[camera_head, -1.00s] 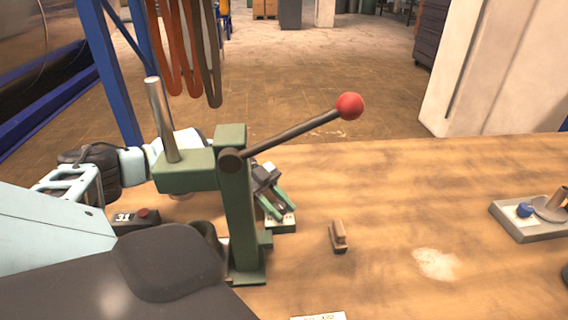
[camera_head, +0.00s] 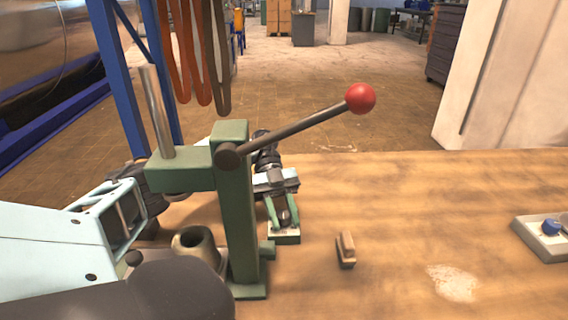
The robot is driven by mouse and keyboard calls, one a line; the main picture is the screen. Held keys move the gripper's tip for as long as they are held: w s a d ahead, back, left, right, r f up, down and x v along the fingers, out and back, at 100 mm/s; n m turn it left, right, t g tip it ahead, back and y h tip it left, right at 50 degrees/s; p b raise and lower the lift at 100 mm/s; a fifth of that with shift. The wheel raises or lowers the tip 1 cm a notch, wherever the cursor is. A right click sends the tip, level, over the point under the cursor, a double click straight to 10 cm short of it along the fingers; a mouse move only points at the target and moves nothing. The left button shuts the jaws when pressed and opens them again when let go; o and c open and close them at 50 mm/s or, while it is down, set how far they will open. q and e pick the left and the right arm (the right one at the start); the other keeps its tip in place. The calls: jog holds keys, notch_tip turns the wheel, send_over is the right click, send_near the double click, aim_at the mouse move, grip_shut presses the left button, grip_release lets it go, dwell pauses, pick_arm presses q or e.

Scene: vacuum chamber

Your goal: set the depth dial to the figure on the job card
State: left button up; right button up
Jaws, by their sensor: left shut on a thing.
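A green press (camera_head: 240,210) stands at the left of the bench, with a lever ending in a red ball (camera_head: 361,98). My left arm reaches behind it from the left. My left gripper (camera_head: 282,203) points down just right of the press column, over a small green fixture (camera_head: 284,237) with a pale label. It is shut on a small dark piece there, mostly hidden by the fingers. I cannot clearly make out a depth dial or its figure. No job card shows now. My right gripper is not in view.
A small brown block (camera_head: 345,250) lies right of the press. A hollow grey-green cup (camera_head: 195,243) stands left of the column. The bench between block and tray is clear.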

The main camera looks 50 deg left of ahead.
pick_arm(q)
jog(key=o, duration=1)
